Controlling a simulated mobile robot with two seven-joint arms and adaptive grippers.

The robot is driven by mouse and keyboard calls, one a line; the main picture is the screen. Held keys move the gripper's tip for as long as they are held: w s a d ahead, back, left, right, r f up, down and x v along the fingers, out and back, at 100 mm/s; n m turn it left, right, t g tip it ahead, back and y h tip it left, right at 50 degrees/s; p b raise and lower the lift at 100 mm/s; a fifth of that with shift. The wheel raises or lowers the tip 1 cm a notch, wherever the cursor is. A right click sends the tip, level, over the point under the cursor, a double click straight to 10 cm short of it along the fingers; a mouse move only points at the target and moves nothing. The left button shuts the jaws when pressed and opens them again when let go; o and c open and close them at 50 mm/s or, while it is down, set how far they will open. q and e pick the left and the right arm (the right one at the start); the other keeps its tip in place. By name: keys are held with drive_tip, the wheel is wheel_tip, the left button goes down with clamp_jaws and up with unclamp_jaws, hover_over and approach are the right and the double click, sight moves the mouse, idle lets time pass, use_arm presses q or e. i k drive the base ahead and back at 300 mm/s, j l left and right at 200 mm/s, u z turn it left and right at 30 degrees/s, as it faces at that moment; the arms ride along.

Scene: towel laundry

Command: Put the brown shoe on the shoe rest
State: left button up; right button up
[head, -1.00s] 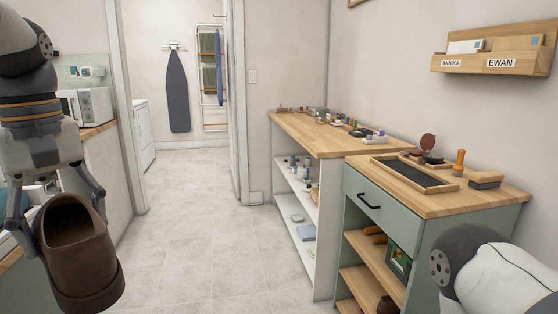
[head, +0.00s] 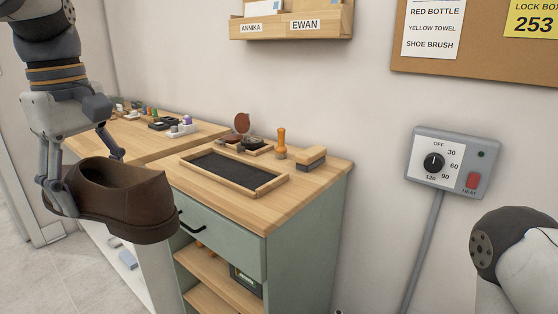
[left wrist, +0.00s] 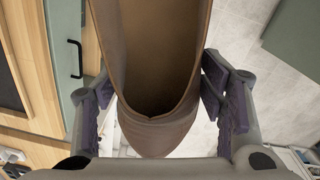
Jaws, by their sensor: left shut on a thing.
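The brown shoe (head: 125,205) hangs from my left gripper (head: 88,182) at the left of the head view, in front of the cabinet. In the left wrist view the shoe (left wrist: 155,70) sits between the finger pads, its opening facing the camera. My left gripper is shut on it. A shallow wooden-framed tray with a dark mat (head: 232,171), which looks like the shoe rest, lies on the green cabinet's wooden top (head: 310,176). The mat is empty. The shoe is apart from it, to its left and nearer me. My right gripper is out of view.
A timer box (head: 451,162) is on the wall to the right. The cabinet has a drawer handle (head: 193,227) at its front.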

sight(231, 171)
drive_tip(key=i+j+z, duration=0.25)
drive_tip(key=z, duration=0.25)
drive_tip(key=i+j+z, duration=0.25)
drive_tip(key=z, duration=0.25)
drive_tip(key=i+j, duration=0.1)
drive_tip(key=j, duration=0.7)
